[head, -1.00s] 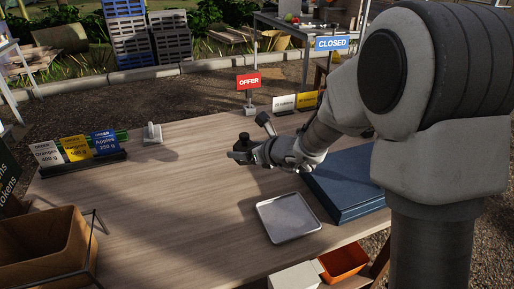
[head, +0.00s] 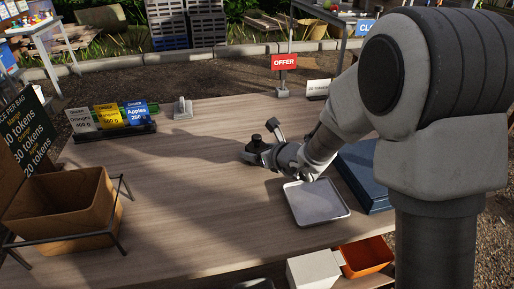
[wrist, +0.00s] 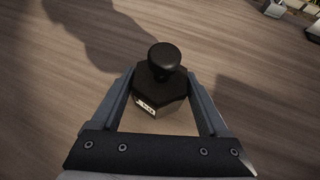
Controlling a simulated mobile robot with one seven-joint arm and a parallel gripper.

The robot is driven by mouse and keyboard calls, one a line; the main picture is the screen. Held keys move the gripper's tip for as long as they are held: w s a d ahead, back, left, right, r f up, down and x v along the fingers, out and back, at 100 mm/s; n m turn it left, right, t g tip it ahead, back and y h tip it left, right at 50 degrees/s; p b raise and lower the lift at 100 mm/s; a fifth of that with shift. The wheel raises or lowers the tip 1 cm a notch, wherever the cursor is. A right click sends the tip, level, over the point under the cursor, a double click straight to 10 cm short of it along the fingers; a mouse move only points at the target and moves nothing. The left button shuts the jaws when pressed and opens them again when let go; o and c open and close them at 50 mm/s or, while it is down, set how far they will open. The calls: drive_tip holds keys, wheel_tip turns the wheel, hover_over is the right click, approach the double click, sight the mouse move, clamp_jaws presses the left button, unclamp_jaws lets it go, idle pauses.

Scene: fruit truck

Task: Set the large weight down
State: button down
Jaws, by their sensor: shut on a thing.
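The large weight (wrist: 160,88) is dark, many-sided, with a round knob on top and a small pale label on its side. It sits upright between the two fingers of my gripper (wrist: 162,98) in the wrist view, and the gripper is shut on it. In the head view the weight (head: 256,142) and my gripper (head: 262,152) are low over the middle of the wooden table (head: 180,210), behind the metal tray. I cannot tell whether the weight's base touches the table.
A silver tray (head: 318,203) lies just in front of my gripper, with a blue box (head: 365,172) to its right. Order cards (head: 108,118) stand at the back left. A brown crate (head: 65,210) is at the left. The table's left middle is clear.

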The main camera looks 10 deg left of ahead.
drive_tip(key=shift+b, duration=0.3)
unclamp_jaws()
drive_tip(key=shift+f, duration=0.1)
drive_tip(key=shift+r+p, duration=0.3)
drive_tip(key=shift+p, duration=0.1)
drive_tip(key=p+v, duration=0.2)
drive_tip(key=v, duration=1)
drive_tip(key=shift+d+f, duration=0.1)
drive_tip(key=shift+f, duration=0.05)
